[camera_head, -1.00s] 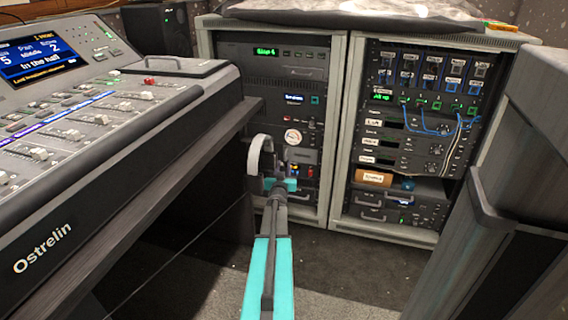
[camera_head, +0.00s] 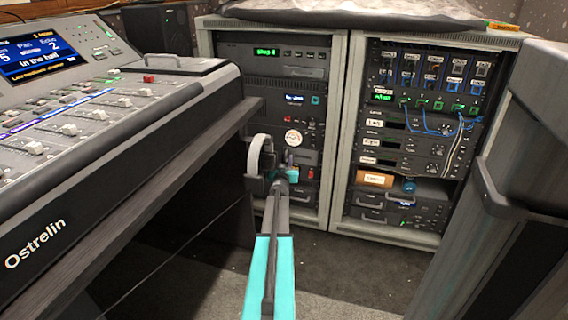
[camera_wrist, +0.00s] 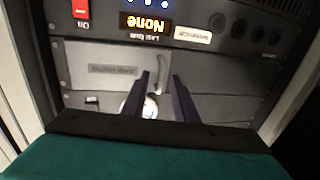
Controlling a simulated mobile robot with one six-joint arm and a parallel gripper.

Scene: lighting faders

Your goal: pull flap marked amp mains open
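My gripper (camera_head: 289,159) is in front of the left rack, just below its round white gauge (camera_head: 293,137). In the wrist view, which looks at the rack upside down, the two dark fingers of my gripper (camera_wrist: 163,76) are apart. A small pale upright handle (camera_wrist: 160,80) shows between the fingertips, in front of a grey panel (camera_wrist: 85,80). I cannot tell whether the fingers touch the handle. The panel's nameplate (camera_wrist: 114,71) is too blurred to read, so I cannot confirm the amp mains marking. The panel looks closed. The fingers partly hide the panel and gauge.
A red switch (camera_wrist: 80,10) and a lit display (camera_wrist: 145,23) reading "None" are beside the panel. The mixing desk (camera_head: 110,150) stands close at left. The right rack (camera_head: 340,170) adjoins, and a dark case (camera_head: 520,200) is at right. The carpet between is clear.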

